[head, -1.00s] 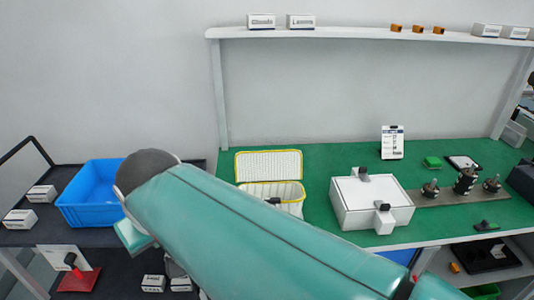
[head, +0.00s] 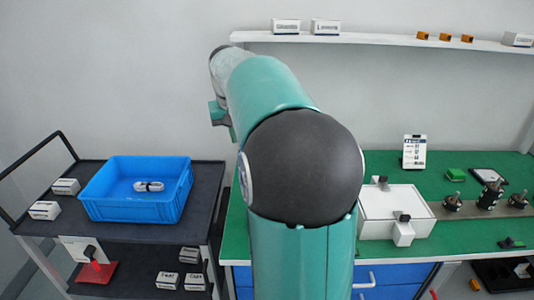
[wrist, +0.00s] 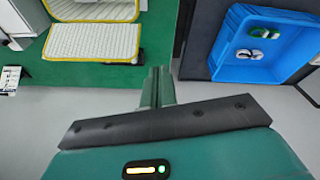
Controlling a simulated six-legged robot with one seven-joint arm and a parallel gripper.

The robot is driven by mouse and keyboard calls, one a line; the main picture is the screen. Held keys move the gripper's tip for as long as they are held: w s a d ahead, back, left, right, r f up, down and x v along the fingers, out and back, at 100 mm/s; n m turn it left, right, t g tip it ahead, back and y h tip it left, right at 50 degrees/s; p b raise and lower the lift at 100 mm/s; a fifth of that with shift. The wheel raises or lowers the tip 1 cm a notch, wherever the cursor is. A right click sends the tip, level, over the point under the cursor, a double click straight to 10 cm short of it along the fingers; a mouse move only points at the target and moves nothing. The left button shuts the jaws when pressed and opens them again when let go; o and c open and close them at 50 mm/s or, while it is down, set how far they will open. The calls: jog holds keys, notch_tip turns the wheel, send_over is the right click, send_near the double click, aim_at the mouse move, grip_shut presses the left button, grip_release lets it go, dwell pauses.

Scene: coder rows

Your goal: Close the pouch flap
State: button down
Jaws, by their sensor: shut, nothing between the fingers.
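The pouch (wrist: 94,10) is white with yellow trim and shows at the top left of the wrist view, on the green bench top. Its quilted white flap (wrist: 95,41) lies folded back, so the pouch is open. A small dark piece sits by the flap's lower edge. My gripper (wrist: 158,72) is shut and empty, to the right of the flap in the wrist view and apart from it. In the head view my arm hides the pouch.
A white box (head: 396,207) with dark-and-white latches stands on the bench, right of my arm. A card (head: 415,152) stands behind it. A shelf (head: 400,40) runs above the bench.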

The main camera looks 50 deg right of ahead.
jog(key=s+d+f+m, duration=0.2)
jog(key=d, duration=0.7)
jog(key=s+d+f+m, duration=0.1)
jog(key=s+d+f, duration=0.15)
jog(key=d, duration=0.75)
notch_tip(320, 180, down, 9)
jog(key=a+y, duration=0.1)
jog(key=a, duration=0.1)
jog(key=shift+s+a+g, duration=0.15)
jog(key=shift+s+g, duration=0.2)
jog(key=shift+g, duration=0.05)
jog(key=shift+a, duration=0.15)
jog(key=shift+s+r+t+h, duration=0.1)
jog(key=shift+r+t+h, duration=0.05)
jog(key=shift+t+h, duration=0.15)
jog(key=shift+s+a+r+t+h, duration=0.25)
jog(key=shift+a+r+t+h, duration=0.15)
jog(key=shift+h, duration=0.1)
